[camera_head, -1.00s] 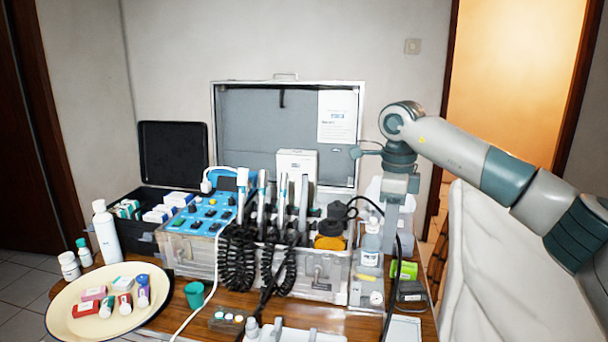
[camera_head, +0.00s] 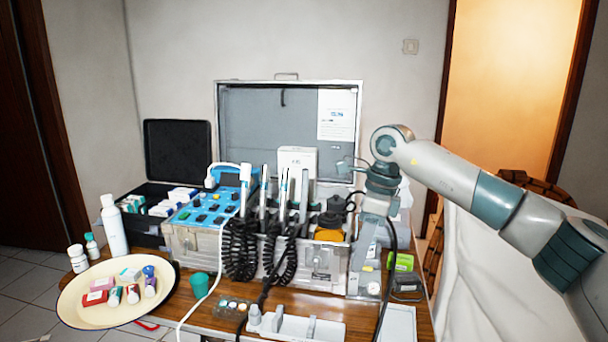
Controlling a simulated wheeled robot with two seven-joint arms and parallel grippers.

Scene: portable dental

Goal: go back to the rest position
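My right arm comes in from the right edge, and its wrist stands over the right end of the dental case. My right gripper (camera_head: 368,272) points down in front of the case's right end, beside the green box (camera_head: 402,261). Its fingertips are too small and blurred to tell whether they are open or shut, and I cannot tell whether anything is between them. My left gripper does not show.
The open dental unit (camera_head: 327,262) with handpieces and coiled hoses fills the middle of the wooden table (camera_head: 280,301). A cream plate (camera_head: 73,310) with small bottles and boxes is at the left, near a green cup (camera_head: 199,285). A white cloth-covered thing (camera_head: 480,280) stands at the right.

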